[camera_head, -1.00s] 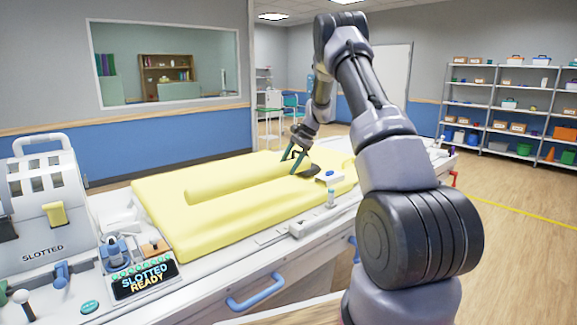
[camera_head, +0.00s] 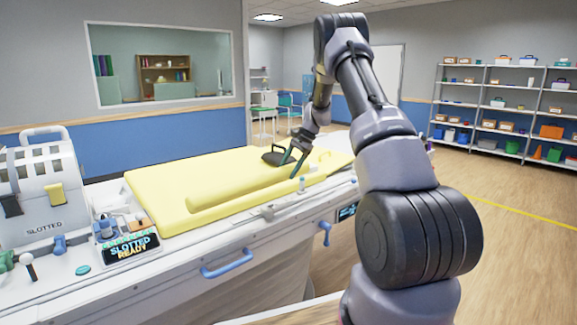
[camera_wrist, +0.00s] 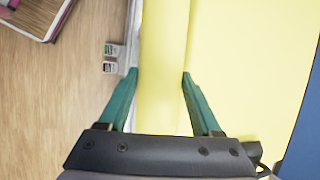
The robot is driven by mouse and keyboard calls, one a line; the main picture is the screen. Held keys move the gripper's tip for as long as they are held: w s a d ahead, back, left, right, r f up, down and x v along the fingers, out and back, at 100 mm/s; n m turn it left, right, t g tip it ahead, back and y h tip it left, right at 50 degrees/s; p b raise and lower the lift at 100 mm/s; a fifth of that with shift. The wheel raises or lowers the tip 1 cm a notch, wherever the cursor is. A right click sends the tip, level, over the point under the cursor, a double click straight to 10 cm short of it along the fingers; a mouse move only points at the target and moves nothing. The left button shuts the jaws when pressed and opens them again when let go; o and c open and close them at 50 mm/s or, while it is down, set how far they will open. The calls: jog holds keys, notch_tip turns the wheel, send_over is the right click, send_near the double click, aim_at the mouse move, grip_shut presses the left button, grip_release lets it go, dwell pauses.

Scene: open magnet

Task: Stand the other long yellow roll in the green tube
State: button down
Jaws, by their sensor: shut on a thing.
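A long yellow roll (camera_head: 235,187) lies along the near side of the yellow mat (camera_head: 165,195). My gripper (camera_head: 292,158) is at its far right end in the head view. In the wrist view my gripper (camera_wrist: 158,88) has one teal finger on each side of the roll (camera_wrist: 163,50) and is shut on it. The roll runs lengthwise away from the palm there. I cannot make out the green tube in either view.
The white bed (camera_head: 185,265) carries the mat and has blue handles on its near side. A white slotted device (camera_head: 40,185) and a lit sign (camera_head: 132,247) stand at the left. Shelves (camera_head: 505,110) stand at the back right, with open floor before them.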

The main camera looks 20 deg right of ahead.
jog(key=s+a+f+n+g, duration=0.2)
jog(key=s+f+n, duration=0.3)
jog(key=s+f, duration=0.5)
jog(key=s+a+f+n+g+h, duration=0.1)
jog(key=s+a+f+n+g, duration=0.1)
jog(key=s+f+n, duration=0.4)
jog(key=s+f+g, duration=0.1)
jog(key=s+f, duration=0.4)
jog(key=f, duration=0.1)
jog(key=shift+s+h, duration=0.2)
jog(key=shift+h, duration=0.1)
